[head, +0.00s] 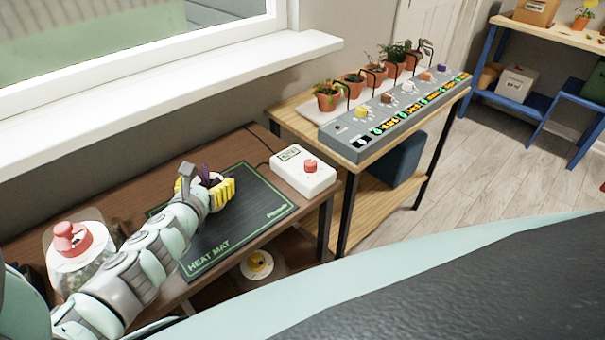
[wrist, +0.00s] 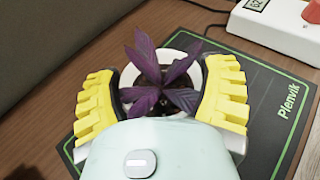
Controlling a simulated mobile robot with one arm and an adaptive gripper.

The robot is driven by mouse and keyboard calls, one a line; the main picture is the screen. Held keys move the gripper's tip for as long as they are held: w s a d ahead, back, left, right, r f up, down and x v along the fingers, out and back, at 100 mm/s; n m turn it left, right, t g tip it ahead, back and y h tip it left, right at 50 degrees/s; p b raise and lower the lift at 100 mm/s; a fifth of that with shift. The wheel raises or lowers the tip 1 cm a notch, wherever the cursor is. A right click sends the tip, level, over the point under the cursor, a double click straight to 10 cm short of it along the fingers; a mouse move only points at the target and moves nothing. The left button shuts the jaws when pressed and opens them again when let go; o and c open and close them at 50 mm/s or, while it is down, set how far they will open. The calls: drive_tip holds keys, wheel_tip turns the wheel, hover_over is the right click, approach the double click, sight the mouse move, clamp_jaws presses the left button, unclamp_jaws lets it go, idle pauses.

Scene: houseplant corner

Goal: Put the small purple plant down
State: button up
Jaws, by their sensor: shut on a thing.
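The small purple plant (wrist: 160,75) has dark purple pointed leaves and stands in a round white pot (wrist: 217,51). In the head view the purple plant (head: 205,172) shows only in part behind my gripper. My gripper (wrist: 168,94) has yellow ribbed fingers on both sides of the pot and is shut on it. The pot is over the black heat mat (wrist: 285,87) with its green border; the mat also shows in the head view (head: 223,243). The pot's base is hidden, so I cannot tell whether it touches the mat.
A white control box (head: 303,171) with a red knob stands beside the mat, on the brown table (head: 247,147). A glass jar with a red lid (head: 73,238) stands at the left. Several potted plants (head: 352,83) stand behind a grey panel (head: 395,115) on the wooden bench.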

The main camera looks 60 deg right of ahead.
drive_tip(key=shift+d+r, duration=0.15)
drive_tip(key=shift+d, duration=0.2)
drive_tip(key=o, duration=1.2)
drive_tip(key=shift+w, duration=0.1)
